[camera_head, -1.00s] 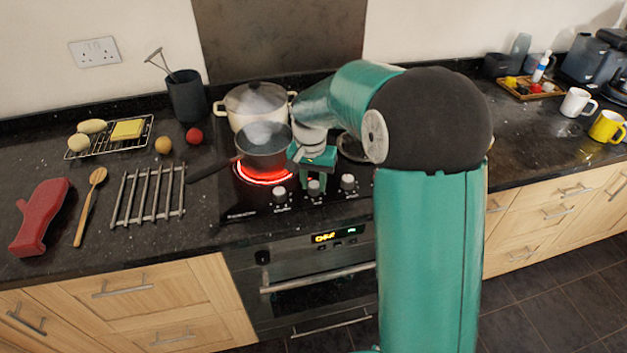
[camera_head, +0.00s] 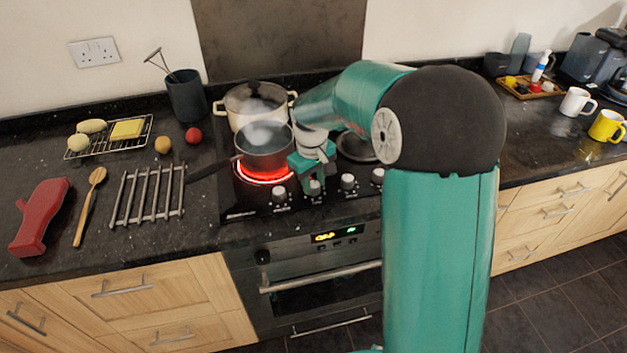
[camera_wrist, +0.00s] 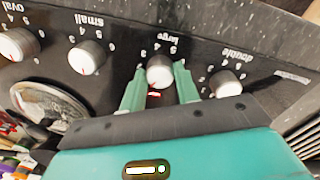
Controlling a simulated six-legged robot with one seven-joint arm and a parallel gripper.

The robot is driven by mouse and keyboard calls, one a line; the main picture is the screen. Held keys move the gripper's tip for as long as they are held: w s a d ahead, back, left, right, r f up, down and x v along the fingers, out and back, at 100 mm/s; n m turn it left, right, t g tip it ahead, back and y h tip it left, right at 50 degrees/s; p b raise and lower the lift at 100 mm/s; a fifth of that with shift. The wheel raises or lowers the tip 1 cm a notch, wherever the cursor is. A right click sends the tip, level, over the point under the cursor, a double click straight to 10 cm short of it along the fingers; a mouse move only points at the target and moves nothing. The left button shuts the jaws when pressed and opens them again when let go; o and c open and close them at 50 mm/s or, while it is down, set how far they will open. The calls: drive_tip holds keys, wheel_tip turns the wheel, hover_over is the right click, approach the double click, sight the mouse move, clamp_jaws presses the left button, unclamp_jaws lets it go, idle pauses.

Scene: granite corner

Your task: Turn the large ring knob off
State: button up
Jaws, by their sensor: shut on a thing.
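The large ring knob (camera_wrist: 160,70) is a silver-white knob under the upside-down label "Large" in the wrist view. My gripper (camera_wrist: 160,66) has its green fingers on either side of it, shut on it. A red mark shows just below the knob. In the head view my gripper (camera_head: 314,188) is at the second knob from the left on the hob front, and its fingers mostly hide that knob. A cooking ring (camera_head: 265,172) glows red under a steaming dark pan (camera_head: 264,152).
The double knob (camera_wrist: 225,84) and small knob (camera_wrist: 88,57) flank the held knob closely; the oval knob (camera_wrist: 17,44) is farther left. A steaming lidded pot (camera_head: 253,103) stands behind the pan. The pan's handle (camera_head: 208,171) points left, near a metal rack (camera_head: 148,195).

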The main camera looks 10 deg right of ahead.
sight(313, 187)
drive_tip(key=n, duration=0.6)
idle(0.5)
drive_tip(key=o, duration=1)
drive_tip(key=shift+c, duration=0.2)
drive_tip(key=shift+r, duration=0.1)
wheel_tip(313, 187, up, 14)
drive_tip(key=shift+s+a+f, duration=0.15)
drive_tip(key=shift+s+f, duration=0.05)
drive_tip(key=shift+s, duration=0.1)
drive_tip(key=s+r+m+t, duration=0.1)
drive_tip(key=s+m+t, duration=0.4)
drive_tip(key=s, duration=2)
drive_tip(key=m, duration=0.6)
drive_tip(key=shift+s+d+r+y, duration=0.2)
drive_tip(key=shift+s+r+y, duration=0.05)
drive_tip(key=shift+y, duration=0.05)
